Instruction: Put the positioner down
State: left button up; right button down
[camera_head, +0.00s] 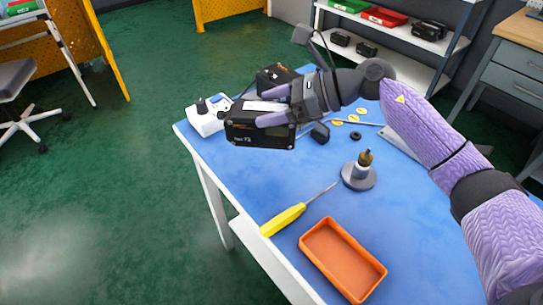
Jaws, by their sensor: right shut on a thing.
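A black box-shaped positioner (258,131) with a small display and light lettering is in my right gripper (268,112). The gripper is shut on it from the right side, its purple fingers over the positioner's upper face. The positioner appears above the blue table top (232,174), near the table's left edge; I cannot tell whether it touches anything beneath. My left gripper is not in view.
A white device (206,118) with a dark knob stands just left of the positioner. Another black box (276,76) is behind. A metal stand with a brass top (360,172), yellow screwdriver (290,215) and orange tray (342,262) sit nearer. Blue surface between them is free.

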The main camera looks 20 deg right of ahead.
jog(key=f+b, duration=0.1)
jog(key=f, duration=0.2)
jog(key=f+b, duration=0.1)
jog(key=f, duration=0.2)
jog(key=f+b, duration=0.1)
jog(key=f, duration=0.2)
jog(key=shift+s+a+f, duration=0.1)
jog(key=shift+s+f, duration=0.15)
jog(key=shift+f, duration=0.15)
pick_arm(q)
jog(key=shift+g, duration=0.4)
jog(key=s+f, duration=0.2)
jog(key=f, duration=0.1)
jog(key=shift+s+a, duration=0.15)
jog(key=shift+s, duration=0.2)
pick_arm(e)
jog(key=shift+r, duration=0.15)
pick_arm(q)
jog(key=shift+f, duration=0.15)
